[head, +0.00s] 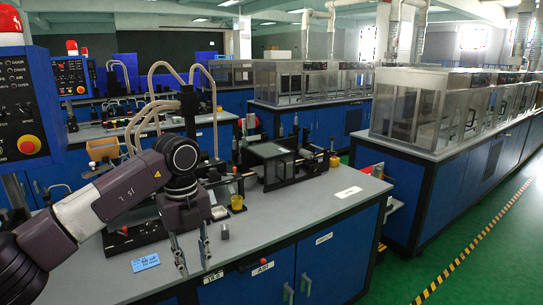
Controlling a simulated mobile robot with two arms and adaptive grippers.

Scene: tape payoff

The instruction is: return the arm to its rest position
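My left arm comes in from the left, raised over the near left of the workbench (305,225). My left gripper (191,256) points down near the bench's front edge. Its two fingers are apart with nothing between them, so it is open. A small grey block (224,232) sits on the bench just right of the gripper, apart from it. My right gripper is not in view.
A control panel (22,105) with a red button is at the left. The front right benchtop is clear.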

